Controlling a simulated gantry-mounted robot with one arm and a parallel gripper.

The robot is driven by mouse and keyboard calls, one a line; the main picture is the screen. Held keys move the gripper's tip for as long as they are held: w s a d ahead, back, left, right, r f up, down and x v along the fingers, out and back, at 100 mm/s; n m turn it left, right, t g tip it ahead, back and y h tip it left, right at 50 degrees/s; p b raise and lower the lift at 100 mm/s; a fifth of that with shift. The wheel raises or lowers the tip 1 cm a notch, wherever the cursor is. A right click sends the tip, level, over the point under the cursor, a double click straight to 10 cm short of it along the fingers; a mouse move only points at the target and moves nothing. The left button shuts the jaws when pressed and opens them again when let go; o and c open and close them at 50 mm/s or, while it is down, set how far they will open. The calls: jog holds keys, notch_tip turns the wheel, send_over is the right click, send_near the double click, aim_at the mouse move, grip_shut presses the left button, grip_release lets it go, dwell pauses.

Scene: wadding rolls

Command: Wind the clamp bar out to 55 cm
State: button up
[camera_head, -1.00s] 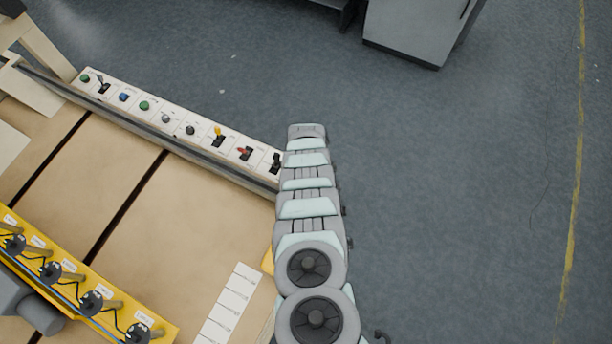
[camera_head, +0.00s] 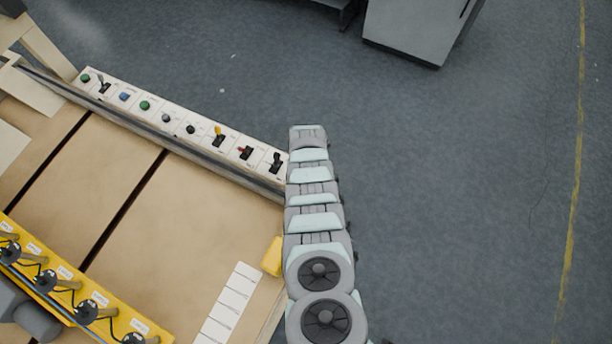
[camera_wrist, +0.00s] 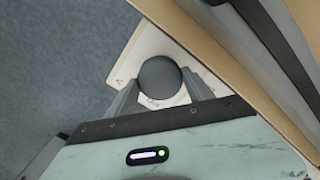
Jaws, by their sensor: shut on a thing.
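In the wrist view a dark round knob (camera_wrist: 160,76) stands on a white plate (camera_wrist: 150,44). My gripper (camera_wrist: 163,88) has one finger on each side of the knob and is shut on it. In the head view my arm covers the knob and gripper. A yellow bar (camera_head: 66,291) with several black round parts and cables crosses the lower left; I cannot tell whether it is the clamp bar. A strip of white marked cards (camera_head: 230,303) lies on the tan surface to its right, its markings too small to read.
A white control strip (camera_head: 176,121) with several buttons and levers runs along the table's back edge, ending close to my arm. A yellow block (camera_head: 272,257) sits beside my arm. A grey cabinet (camera_head: 415,30) stands on the floor at the top. The floor right of my arm is clear.

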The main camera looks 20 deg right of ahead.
dwell(0.4)
jog(key=o, duration=1.4)
jog(key=shift+c, duration=0.2)
notch_tip(320, 180, up, 3)
jog(key=shift+r+p, duration=0.1)
jog(key=shift+p, duration=1.15)
notch_tip(320, 180, up, 8)
jog(key=b, duration=0.1)
jog(key=shift+f, duration=0.25)
jog(key=shift+w, duration=0.1)
